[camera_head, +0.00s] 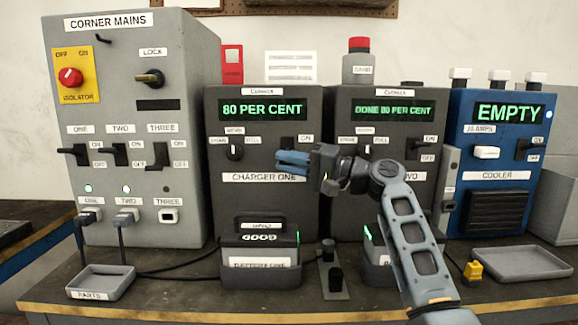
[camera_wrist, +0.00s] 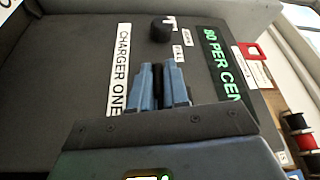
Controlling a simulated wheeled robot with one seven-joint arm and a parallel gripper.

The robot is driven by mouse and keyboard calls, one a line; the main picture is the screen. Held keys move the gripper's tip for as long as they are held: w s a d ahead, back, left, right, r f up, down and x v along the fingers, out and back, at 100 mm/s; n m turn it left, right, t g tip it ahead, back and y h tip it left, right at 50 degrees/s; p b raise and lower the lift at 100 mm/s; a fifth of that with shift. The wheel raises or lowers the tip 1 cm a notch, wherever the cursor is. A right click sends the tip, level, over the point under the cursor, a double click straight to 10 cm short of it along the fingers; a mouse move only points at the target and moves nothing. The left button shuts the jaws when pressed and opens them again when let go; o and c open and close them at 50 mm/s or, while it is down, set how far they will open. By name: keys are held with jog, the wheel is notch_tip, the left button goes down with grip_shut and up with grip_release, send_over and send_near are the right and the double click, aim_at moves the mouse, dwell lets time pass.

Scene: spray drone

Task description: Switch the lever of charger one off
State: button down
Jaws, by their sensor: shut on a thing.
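Charger one (camera_head: 262,205) is a dark grey box with a green display reading "80 PER CENT". Its lever (camera_head: 286,142) is at the right of its panel, beside the "ON" label; only its upper part shows above my gripper. My gripper (camera_head: 281,160) has its blue fingers at the lever, covering the area below it. In the wrist view my gripper (camera_wrist: 161,72) points at the panel, with a narrow dark piece between its close-set fingers. The "CHARGER ONE" label (camera_wrist: 119,70) and the round knob (camera_wrist: 160,31) show beyond them.
Charger two (camera_head: 344,200) stands close at the right, partly behind my arm, reading "DONE 80 PER CENT". A parts tray (camera_head: 101,292) and cables lie in front.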

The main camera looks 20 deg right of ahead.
jog(key=shift+f, duration=0.35)
jog(key=c, duration=1.3)
grip_release()
jog(key=shift+c, duration=0.2)
jog(key=shift+o, duration=1)
jog(key=shift+r, duration=0.2)
jog(key=r+v, duration=0.1)
jog(key=v, duration=0.6)
jog(key=shift+s+d+f, duration=0.2)
jog(key=shift+d+f, duration=0.15)
jog(key=shift+f, duration=0.15)
